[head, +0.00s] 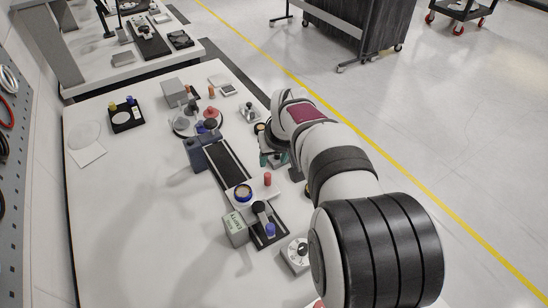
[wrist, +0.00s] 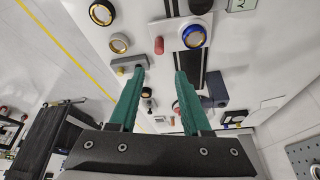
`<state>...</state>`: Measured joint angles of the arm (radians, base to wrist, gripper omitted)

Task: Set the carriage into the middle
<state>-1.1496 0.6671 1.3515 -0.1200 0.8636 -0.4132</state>
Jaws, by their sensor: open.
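The carriage (head: 232,197) looks like a pale plate bearing a round blue-and-gold mount, and sits across a dark rail (head: 224,164) toward its near end. In the wrist view the carriage (wrist: 182,29) is at the top centre, with a red peg (wrist: 158,45) at its left side. My gripper (wrist: 160,72) is open, its two teal fingers apart with nothing held between them. In the head view my gripper (head: 271,159) is right of the rail, mostly hidden by my arm, and apart from the carriage.
A dark blue-grey block (head: 194,154) stands at the rail's far end. A greenish box (head: 236,230) and a black base with a blue knob (head: 270,230) stand near the close end. A white dial box (head: 296,254) is beside them. The table's left part is mostly clear.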

